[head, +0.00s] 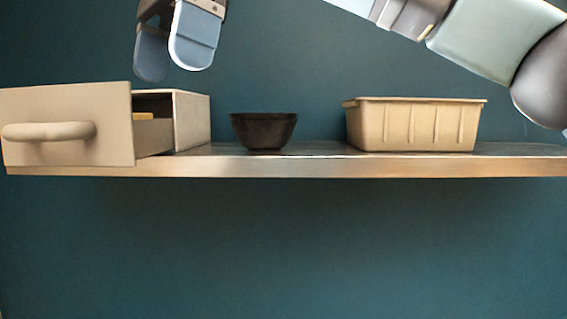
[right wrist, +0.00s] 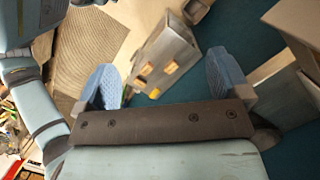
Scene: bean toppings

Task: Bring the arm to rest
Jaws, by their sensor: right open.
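My right gripper (head: 172,62) hangs at the upper left of the head view, above the open drawer (head: 66,125) and apart from it. Its two blue-grey fingers point down and are spread. In the right wrist view the same gripper (right wrist: 165,82) is open, with nothing held between its fingers. Links of my right arm cross the upper right of the head view; the part between them and the gripper is out of frame. My left gripper is not in view.
A shelf (head: 300,168) carries the beige drawer unit (head: 192,120), a dark bowl (head: 264,130) and a tan ribbed bin (head: 415,126). Something yellow (head: 144,116) shows inside the drawer. The space above the bowl is clear.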

